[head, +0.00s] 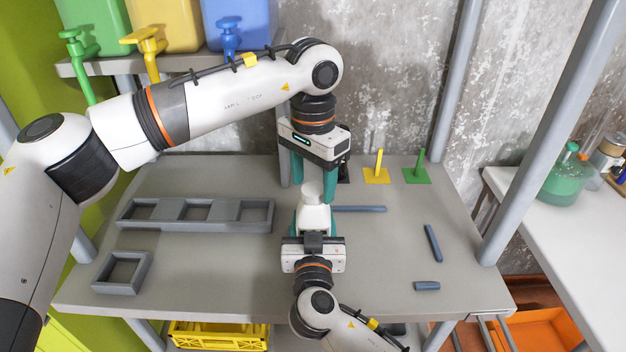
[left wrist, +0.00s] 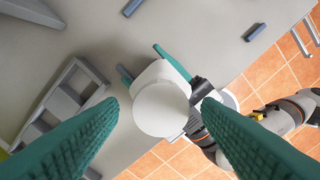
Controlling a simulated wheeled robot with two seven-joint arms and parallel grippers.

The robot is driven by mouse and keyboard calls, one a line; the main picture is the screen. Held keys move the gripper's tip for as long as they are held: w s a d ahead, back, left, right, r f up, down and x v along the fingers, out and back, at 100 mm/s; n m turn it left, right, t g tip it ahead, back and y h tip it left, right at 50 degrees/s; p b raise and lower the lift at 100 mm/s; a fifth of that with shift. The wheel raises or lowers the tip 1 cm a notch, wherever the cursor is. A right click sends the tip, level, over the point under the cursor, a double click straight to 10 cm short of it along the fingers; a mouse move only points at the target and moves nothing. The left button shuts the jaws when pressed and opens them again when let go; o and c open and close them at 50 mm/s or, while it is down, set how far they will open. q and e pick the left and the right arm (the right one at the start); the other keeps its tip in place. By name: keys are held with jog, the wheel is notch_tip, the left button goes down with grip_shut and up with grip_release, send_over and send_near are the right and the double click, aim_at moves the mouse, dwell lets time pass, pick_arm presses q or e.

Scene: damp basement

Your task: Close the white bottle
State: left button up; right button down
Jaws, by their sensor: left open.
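The white bottle (head: 314,218) stands upright near the middle of the grey table, with a round white cap (head: 312,191) on top. From above, the cap (left wrist: 161,108) hides the bottle's mouth, so I cannot tell how tightly it sits. My left gripper (head: 313,188) points down from above, open, with one teal finger on each side of the cap; gaps show beside it in the left wrist view. My right gripper (head: 313,225) comes from the front edge, its teal fingers on both sides of the bottle's body, shut on it.
A three-compartment grey tray (head: 196,229) and a small square frame (head: 122,288) lie at left. Blue-grey bars (head: 432,243) lie at right. A yellow peg stand (head: 377,175) and a green one (head: 417,175) stand at the back. Coloured tap containers sit on a shelf behind.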

pick_arm(q)
jog(key=shift+r, duration=1.95)
